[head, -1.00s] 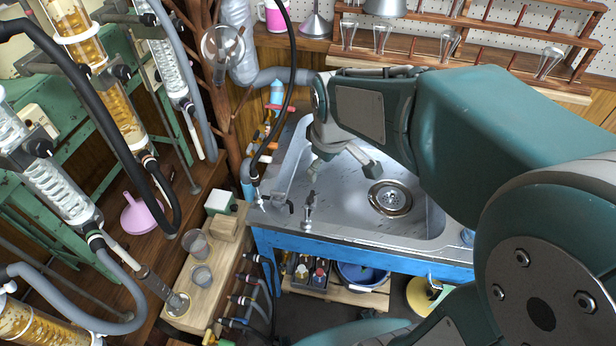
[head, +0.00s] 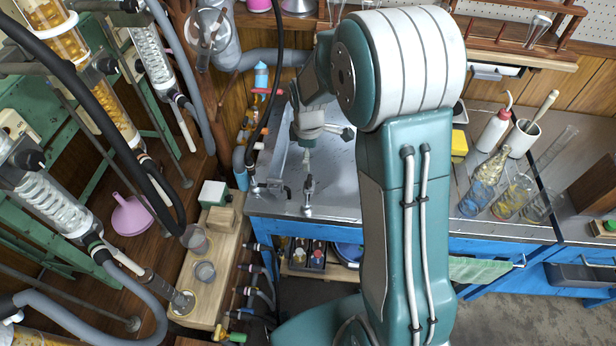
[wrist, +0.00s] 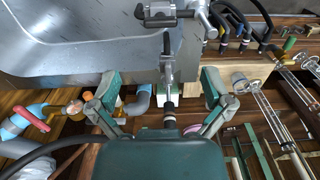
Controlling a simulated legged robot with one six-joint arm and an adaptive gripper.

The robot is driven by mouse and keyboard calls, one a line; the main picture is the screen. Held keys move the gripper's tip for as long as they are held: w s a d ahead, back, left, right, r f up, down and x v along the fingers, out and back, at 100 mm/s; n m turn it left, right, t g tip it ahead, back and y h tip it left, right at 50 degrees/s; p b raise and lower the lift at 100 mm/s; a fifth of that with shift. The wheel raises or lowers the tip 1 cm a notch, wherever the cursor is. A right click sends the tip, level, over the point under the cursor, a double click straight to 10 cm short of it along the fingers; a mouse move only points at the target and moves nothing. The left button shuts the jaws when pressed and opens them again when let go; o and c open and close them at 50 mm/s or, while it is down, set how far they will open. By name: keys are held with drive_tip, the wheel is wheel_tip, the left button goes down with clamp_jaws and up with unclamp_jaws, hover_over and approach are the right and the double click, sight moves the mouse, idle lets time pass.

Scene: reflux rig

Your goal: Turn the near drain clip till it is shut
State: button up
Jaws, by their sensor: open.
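I cannot pick out the near drain clip for certain. Several small hose fittings with coloured ends (head: 251,290) line the right side of the wooden block in the head view. A yellow and green fitting (head: 230,336) sits at its near end. My gripper (head: 326,147) is over the left part of the steel sink (head: 345,205) and holds nothing. In the wrist view its two fingers are spread wide (wrist: 161,92), with a metal tap (wrist: 166,68) showing between them. A red-handled valve (wrist: 30,118) is left of the fingers, apart from them.
Glass columns with grey and black hoses stand at the left. The wooden block (head: 213,300) holds small glass cups. Two taps (head: 308,193) rise at the sink's near left edge. Bottles and flasks (head: 484,185) crowd the right bench. Floor at the lower right is clear.

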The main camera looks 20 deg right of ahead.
sight(309, 180)
wheel_tip(309, 180, down, 10)
drive_tip(key=shift+f, duration=0.15)
idle(0.3)
drive_tip(key=shift+d, duration=0.1)
drive_tip(key=c, duration=1.1)
